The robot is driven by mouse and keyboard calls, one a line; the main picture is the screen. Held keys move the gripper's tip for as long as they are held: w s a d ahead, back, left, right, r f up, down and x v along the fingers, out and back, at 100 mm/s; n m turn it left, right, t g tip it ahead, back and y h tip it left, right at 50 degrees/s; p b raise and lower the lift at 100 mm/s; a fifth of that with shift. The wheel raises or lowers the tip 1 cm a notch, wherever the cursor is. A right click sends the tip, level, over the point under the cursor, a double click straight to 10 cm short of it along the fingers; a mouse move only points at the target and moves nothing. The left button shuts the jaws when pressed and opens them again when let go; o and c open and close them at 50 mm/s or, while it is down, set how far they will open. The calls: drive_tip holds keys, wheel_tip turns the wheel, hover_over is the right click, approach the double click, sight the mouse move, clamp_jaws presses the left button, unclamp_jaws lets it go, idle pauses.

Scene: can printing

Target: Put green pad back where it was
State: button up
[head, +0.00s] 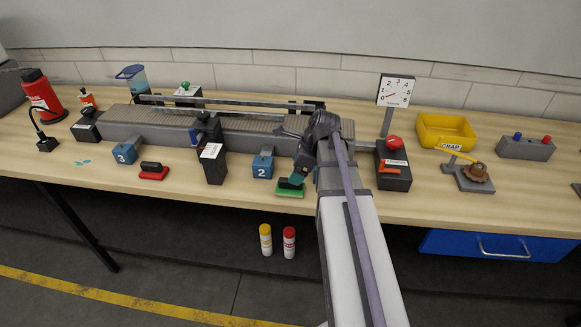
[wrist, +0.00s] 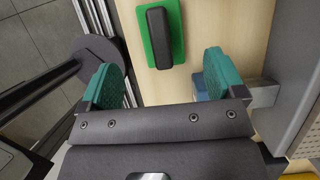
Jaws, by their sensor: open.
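The green pad (head: 283,193) lies on the table near its front edge, just in front of the blue block marked 2 (head: 262,167). It has a black handle on top. In the wrist view the green pad (wrist: 178,52) lies flat on the wood, beyond and roughly between the fingertips. My gripper (head: 295,178) is just above the pad in the head view. In the wrist view my gripper (wrist: 162,72) is open, with teal fingers apart and nothing between them. The fingers do not appear to touch the pad.
A red pad (head: 153,171) with a black handle lies to the left, near the blue block marked 3 (head: 125,153). The grey conveyor (head: 170,125) runs behind. A black box with a red button (head: 393,165) stands to the right.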

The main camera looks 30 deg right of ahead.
drive_tip(key=p+v, duration=0.2)
drive_tip(key=v, duration=0.3)
drive_tip(key=s+a+f+n+g+h, duration=0.1)
drive_tip(key=s+a+n, duration=0.3)
drive_tip(key=a+n, duration=0.6)
drive_tip(key=s+a+f+n+g+h, duration=0.1)
drive_tip(key=s+a+n+h, duration=0.1)
drive_tip(key=s+a+n, duration=0.3)
drive_tip(key=a+n, duration=0.4)
drive_tip(key=n, duration=0.6)
drive_tip(key=shift+a+g+h, duration=0.3)
drive_tip(key=shift+a+g, duration=0.1)
drive_tip(key=shift+c, duration=0.3)
